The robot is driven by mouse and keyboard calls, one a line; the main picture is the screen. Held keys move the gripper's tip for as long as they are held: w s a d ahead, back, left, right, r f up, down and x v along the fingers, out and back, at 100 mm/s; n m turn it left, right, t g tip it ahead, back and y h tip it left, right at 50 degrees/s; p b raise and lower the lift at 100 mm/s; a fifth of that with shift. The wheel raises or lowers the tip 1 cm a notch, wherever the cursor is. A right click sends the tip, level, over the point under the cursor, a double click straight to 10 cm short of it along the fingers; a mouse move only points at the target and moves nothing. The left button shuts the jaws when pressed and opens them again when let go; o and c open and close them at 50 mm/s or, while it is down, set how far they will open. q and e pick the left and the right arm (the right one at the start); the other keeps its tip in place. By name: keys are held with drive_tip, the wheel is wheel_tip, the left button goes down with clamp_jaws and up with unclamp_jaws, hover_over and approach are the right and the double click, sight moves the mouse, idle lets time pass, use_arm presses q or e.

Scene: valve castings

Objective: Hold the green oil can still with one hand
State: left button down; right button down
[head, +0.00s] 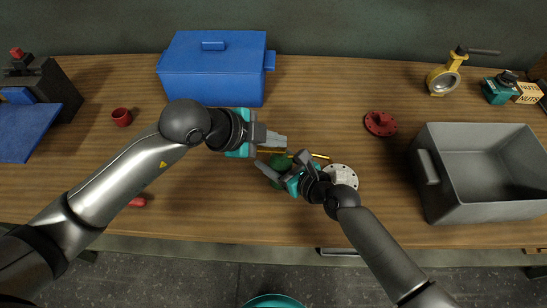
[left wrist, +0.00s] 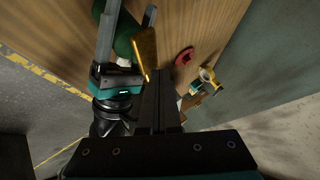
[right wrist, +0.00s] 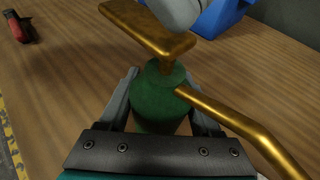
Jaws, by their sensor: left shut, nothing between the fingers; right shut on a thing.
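The green oil can (right wrist: 158,100) stands on the wooden table in the right wrist view, with a brass thumb plate (right wrist: 150,27) on top and a brass spout (right wrist: 240,125) pointing off to the right. My right gripper (head: 273,168) is shut on the can body, one finger on each side. In the head view the can (head: 280,160) is partly hidden between my two grippers. My left gripper (head: 284,140) is shut and empty, just above and beside the can's brass top. In the left wrist view its closed fingers are close to the brass part (left wrist: 147,50); I cannot tell whether they touch.
A blue lidded box (head: 212,75) stands at the back. A grey bin (head: 480,175) is at the right. A red flange (head: 380,123), a pale round flange (head: 341,175), a yellow valve body (head: 443,77) and a red cup (head: 121,117) also lie about.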

sight(276, 149)
use_arm(q)
drive_tip(key=shift+f, duration=0.2)
idle(0.5)
drive_tip(key=shift+f, duration=0.35)
drive_tip(key=shift+r, duration=3.5)
